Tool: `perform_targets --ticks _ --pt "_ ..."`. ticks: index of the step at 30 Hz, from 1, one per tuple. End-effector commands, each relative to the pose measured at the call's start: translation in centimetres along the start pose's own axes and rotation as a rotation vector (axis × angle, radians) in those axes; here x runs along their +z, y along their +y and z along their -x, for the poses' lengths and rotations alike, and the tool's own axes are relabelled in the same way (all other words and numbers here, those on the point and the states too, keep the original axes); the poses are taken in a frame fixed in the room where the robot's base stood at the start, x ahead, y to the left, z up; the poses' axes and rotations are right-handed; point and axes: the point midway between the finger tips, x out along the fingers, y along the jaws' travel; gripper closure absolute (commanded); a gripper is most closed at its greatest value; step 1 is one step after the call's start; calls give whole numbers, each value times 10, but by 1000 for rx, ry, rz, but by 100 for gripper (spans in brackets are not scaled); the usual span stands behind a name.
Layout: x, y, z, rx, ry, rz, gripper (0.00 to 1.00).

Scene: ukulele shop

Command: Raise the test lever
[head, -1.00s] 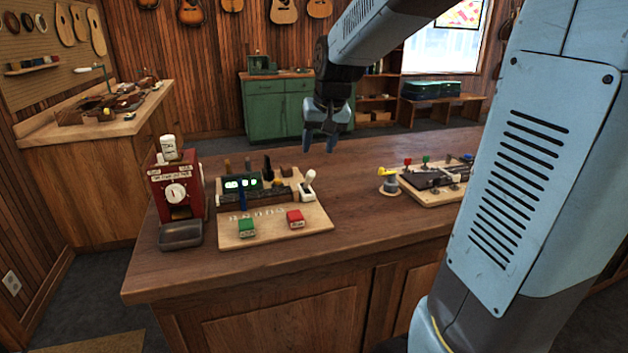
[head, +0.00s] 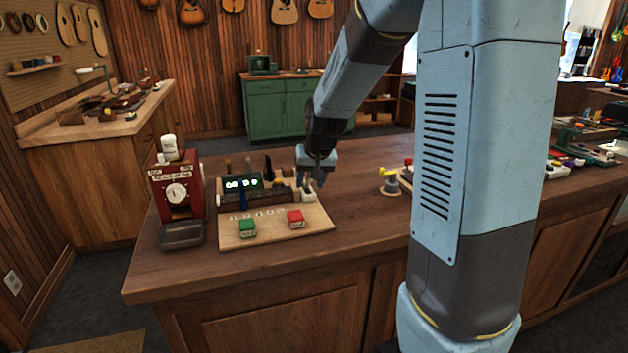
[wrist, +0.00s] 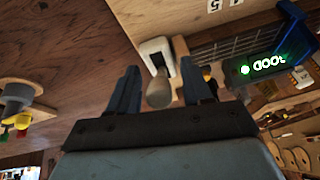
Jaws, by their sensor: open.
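The test lever appears to be the pale lever with a rounded knob (wrist: 158,93) in a white slotted base (wrist: 156,47) in the wrist view. In the head view the white base (head: 308,196) sits at the right end of a wooden board (head: 275,237), with the lever mostly hidden by my gripper. My gripper (head: 315,182) is pointing down over it. In the wrist view my gripper (wrist: 161,80) is open, with one finger on each side of the lever knob. I cannot tell whether either finger touches it.
A red machine with a dial (head: 177,192) stands left. A yellow-topped post (head: 389,182) stands right. The counter front is clear.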

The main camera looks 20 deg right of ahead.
Motion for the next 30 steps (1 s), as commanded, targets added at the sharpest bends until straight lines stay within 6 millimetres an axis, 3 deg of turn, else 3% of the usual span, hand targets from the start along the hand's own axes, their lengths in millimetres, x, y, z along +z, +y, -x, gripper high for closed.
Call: perform_targets --ticks 11,26,30 --pt "0 1 -4 0 1 -1 52" --pt "0 1 -3 1 1 -1 99" --pt "0 1 -3 1 1 -1 100"
